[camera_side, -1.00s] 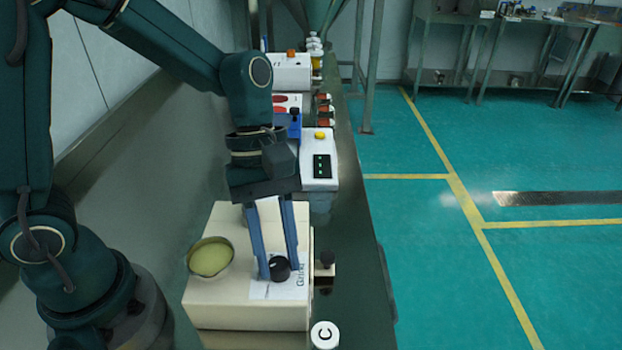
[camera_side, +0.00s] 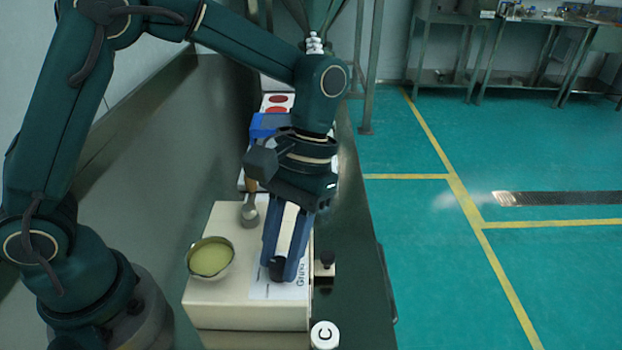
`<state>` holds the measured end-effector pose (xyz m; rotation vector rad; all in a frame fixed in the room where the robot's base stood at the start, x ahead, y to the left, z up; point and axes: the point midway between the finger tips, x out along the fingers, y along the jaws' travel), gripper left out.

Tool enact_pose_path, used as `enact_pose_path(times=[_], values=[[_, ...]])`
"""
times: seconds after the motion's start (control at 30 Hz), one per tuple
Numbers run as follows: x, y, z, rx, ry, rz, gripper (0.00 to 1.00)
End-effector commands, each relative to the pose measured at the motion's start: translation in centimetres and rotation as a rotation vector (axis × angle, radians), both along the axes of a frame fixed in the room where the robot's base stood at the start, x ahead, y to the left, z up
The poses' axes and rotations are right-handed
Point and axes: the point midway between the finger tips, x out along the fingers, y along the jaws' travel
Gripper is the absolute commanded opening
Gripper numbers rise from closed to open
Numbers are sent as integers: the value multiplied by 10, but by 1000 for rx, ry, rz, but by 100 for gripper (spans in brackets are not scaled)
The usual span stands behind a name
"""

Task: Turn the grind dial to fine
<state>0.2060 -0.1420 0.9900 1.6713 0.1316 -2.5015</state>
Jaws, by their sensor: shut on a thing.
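The grinder is a cream box (camera_side: 225,300) on the bench, with a white label printed "Grind" (camera_side: 262,289) on its top. The black grind dial (camera_side: 277,273) sits on that label, mostly hidden behind the fingers. My gripper (camera_side: 283,272) points down with its blue fingers closed around the dial. The dial's pointer and its setting cannot be made out.
A round bowl of yellowish contents (camera_side: 211,257) sits on the box, left of the dial. A black knob (camera_side: 325,263) sticks out at its right side. A white cylinder marked C (camera_side: 324,335) stands in front. A blue item (camera_side: 264,126) and red-marked machine (camera_side: 278,103) stand behind.

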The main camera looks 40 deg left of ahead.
Motion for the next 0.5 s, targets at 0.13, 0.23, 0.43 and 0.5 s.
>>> enact_pose_path(times=[0.13,0.23,0.43,0.5], values=[[0,-1,0,1,-2,-144,0],[0,-2,0,2,-1,-239,0],[0,-3,0,1,0,-411,0],[0,-3,0,2,0,-465,0]])
